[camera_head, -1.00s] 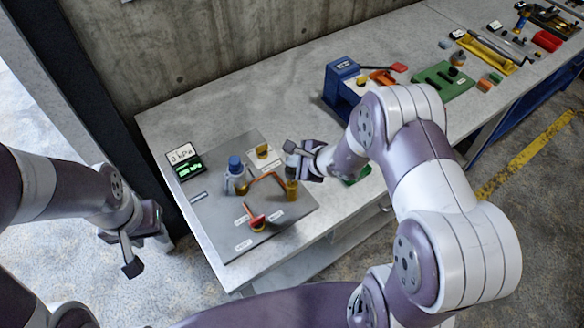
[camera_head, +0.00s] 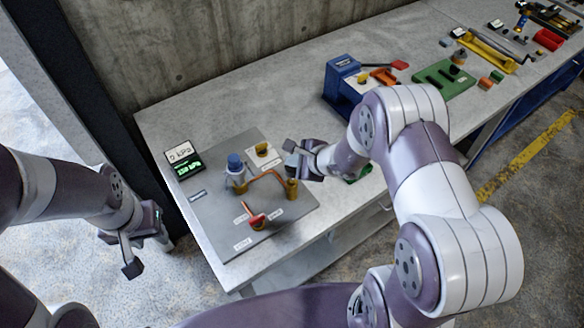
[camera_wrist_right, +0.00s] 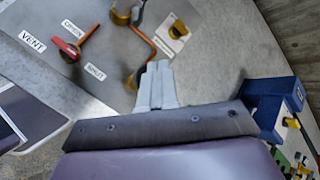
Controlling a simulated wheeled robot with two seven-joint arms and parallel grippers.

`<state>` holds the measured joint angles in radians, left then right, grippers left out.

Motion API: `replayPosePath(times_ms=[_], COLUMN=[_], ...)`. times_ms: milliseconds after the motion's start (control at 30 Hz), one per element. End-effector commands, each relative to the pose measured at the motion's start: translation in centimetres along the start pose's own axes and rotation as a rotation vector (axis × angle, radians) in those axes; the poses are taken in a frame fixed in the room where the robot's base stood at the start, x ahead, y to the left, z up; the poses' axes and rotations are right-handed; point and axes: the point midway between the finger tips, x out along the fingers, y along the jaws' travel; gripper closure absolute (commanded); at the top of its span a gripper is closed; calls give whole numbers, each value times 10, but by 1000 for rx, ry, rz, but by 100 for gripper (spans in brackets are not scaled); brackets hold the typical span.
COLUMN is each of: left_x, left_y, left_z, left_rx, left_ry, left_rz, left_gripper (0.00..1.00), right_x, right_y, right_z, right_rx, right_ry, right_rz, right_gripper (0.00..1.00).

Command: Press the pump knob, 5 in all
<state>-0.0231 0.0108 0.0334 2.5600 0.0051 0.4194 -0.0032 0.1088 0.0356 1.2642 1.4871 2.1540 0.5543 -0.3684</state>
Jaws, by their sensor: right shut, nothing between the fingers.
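A grey plate (camera_head: 225,225) on the bench carries a blue-capped fitting (camera_head: 235,164), a brass post (camera_head: 291,187), an orange pipe joining them, a yellow knob (camera_head: 262,150) and a red-handled valve (camera_head: 257,221). No readable label shows which part is the pump knob. My right gripper (camera_head: 291,160) is shut and empty, just above and beside the brass post. In the right wrist view its fingertips (camera_wrist_right: 158,68) are together, with the brass post (camera_wrist_right: 131,82) beside them, partly hidden. My left gripper (camera_head: 119,254) is open and empty, left of the bench and away from the plate.
A display (camera_head: 184,160) reading 0 kPa stands at the plate's far left corner. A blue machine (camera_head: 341,82), a green block (camera_head: 444,80) and a yellow tray (camera_head: 485,52) stand farther right on the bench. A concrete wall (camera_head: 200,45) rises behind.

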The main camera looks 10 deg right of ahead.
Motion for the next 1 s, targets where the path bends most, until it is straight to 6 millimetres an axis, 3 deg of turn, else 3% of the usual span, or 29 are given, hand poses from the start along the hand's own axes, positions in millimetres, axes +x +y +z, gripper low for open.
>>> replayPosePath(times_ms=[1000], left_x=[9], left_y=[0], left_z=[1], left_rx=[0], left_ry=[0], left_rz=[0], left_gripper=[61], right_x=[5], right_y=[4], right_z=[-4], right_rx=[-1], right_ry=[0], right_rz=[0], right_gripper=[100])
